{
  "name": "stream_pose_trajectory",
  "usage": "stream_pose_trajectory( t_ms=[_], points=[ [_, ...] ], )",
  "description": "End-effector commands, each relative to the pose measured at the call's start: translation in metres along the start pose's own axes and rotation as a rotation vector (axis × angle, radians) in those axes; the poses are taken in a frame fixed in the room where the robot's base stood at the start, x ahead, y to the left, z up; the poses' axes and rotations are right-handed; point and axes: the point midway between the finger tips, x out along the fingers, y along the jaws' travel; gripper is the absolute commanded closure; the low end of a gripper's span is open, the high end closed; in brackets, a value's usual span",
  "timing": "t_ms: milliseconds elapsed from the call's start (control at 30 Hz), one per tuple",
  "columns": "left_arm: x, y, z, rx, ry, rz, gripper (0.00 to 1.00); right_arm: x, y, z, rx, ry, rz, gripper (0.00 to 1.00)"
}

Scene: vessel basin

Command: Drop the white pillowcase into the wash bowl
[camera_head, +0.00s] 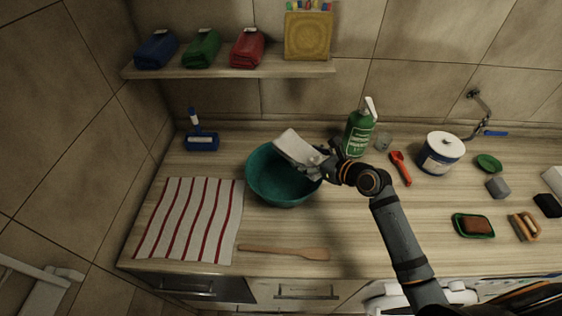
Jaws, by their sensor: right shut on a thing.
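The white pillowcase (297,148) is a pale folded cloth, held tilted over the right part of the wash bowl. The wash bowl (265,187) is a round teal basin on the wooden counter, and its visible inside looks empty. My right gripper (322,164) is shut on the pillowcase at the bowl's right rim. The gripper and cloth hide part of the bowl's far right rim. I cannot tell whether the cloth touches the rim. My left gripper is not in view.
A green bottle (358,132) stands close behind my right gripper. A striped towel (190,219) lies left of the bowl and a wooden spatula (285,252) in front. A blue brush (201,141) stands behind left. A shelf (230,68) hangs above.

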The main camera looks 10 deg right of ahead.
Motion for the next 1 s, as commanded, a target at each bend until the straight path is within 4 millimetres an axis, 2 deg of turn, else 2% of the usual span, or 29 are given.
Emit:
stream_pose_trajectory(
  t_ms=[33, 100, 200, 300, 567, 1000],
  points=[
    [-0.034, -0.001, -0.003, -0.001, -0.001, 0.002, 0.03, 0.002, 0.003, 0.023, 0.015, -0.001, 0.0, 0.7],
    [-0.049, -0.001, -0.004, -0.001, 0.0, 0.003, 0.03, 0.012, 0.008, 0.025, 0.015, 0.004, 0.002, 0.7],
    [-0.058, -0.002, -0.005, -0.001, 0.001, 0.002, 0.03, 0.024, 0.015, 0.024, 0.011, 0.009, 0.007, 0.7],
    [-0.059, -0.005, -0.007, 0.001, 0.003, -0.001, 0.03, 0.029, 0.018, 0.021, 0.008, 0.012, 0.01, 0.7],
    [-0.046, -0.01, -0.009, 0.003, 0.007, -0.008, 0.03, 0.033, 0.018, 0.011, 0.006, 0.012, 0.01, 0.7],
    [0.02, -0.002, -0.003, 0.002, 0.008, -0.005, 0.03, 0.05, 0.018, -0.034, 0.005, 0.012, 0.009, 0.7]
  ],
)
